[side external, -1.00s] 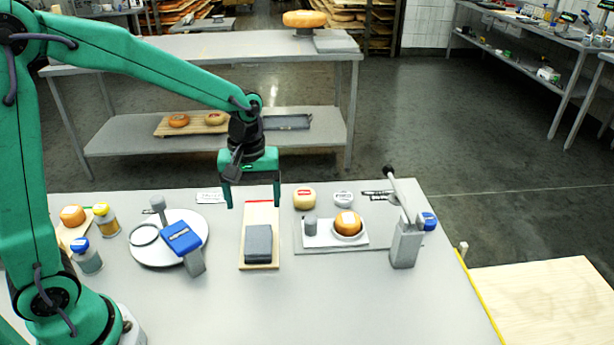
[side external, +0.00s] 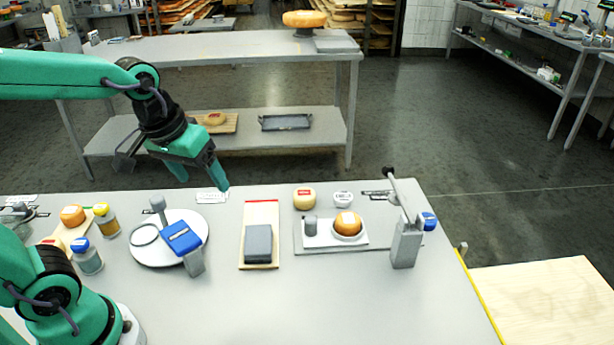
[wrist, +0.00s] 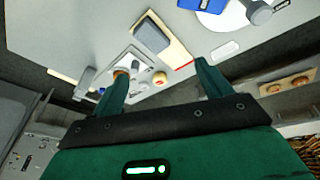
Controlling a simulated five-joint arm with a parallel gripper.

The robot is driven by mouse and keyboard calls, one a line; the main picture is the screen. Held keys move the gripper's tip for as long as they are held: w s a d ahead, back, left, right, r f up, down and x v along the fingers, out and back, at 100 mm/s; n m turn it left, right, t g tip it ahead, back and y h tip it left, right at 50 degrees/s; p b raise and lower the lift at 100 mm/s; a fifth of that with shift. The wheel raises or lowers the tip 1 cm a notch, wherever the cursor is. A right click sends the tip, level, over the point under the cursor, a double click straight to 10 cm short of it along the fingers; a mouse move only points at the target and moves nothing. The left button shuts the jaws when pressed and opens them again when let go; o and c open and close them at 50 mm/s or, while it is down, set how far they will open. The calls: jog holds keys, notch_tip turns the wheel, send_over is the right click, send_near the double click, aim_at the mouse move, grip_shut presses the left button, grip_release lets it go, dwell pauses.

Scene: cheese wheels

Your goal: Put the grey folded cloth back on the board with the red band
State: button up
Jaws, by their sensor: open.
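The grey folded cloth (side external: 258,243) lies flat on the front part of the wooden board with the red band (side external: 262,211). The red band runs across the board's far end. In the wrist view the cloth (wrist: 151,37) and the board (wrist: 175,50) show at the top. My gripper (side external: 204,184) is open and empty. It hangs above the far part of the table, to the left of the board and apart from the cloth.
A round white plate (side external: 150,250) with a blue-topped device (side external: 183,238) stands left of the board. Right of it is a grey tray (side external: 309,248) with a small cheese (side external: 347,224), and a lever press (side external: 406,243). The front of the table is clear.

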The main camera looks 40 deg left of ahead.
jog(key=s+r+m+t, duration=0.1)
jog(key=s+m+t, duration=0.1)
jog(key=s, duration=0.3)
jog(key=shift+s+a+r+m, duration=0.25)
jog(key=shift+s+a+m, duration=0.15)
jog(key=shift+m, duration=0.2)
